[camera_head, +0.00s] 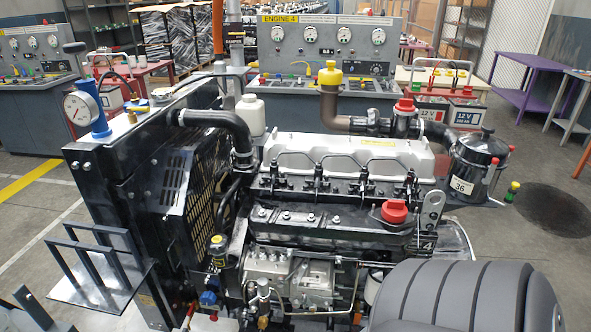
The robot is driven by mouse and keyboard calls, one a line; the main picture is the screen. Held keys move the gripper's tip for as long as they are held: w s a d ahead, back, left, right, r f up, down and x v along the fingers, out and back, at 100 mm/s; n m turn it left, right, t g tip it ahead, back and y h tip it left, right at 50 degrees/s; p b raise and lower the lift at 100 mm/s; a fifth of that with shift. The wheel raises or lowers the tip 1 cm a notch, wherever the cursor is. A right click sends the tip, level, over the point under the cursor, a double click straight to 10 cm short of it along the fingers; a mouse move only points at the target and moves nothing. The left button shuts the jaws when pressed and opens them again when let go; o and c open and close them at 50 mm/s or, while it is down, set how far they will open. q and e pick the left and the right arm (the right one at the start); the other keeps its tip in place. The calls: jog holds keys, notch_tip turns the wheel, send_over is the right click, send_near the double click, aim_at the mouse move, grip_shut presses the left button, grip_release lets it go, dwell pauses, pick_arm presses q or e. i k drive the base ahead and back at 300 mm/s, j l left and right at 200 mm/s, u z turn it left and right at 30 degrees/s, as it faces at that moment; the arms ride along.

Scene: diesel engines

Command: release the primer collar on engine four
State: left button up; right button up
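Engine four stands in the middle of the head view, with a white rocker cover (350,152) and a black block below it. A yellow sign (281,19) behind it reads ENGINE 4. A small upright fitting with a black and yellow top (218,243) stands at the engine's lower left, with a blue part (208,298) below it. I cannot tell for sure which part is the primer collar. The silver fuel pump body (290,277) is to the right of that fitting. Neither of my grippers is visible.
A black radiator housing (125,175) with a pressure gauge (80,108) stands at left. A red cap (394,211) sits on the engine's right side. A large dark grey ribbed shape covers the lower right. Two 12 V batteries (464,115) and a purple table (528,85) stand behind.

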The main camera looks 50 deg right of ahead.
aim_at(262, 298)
jog(key=z, duration=1.25)
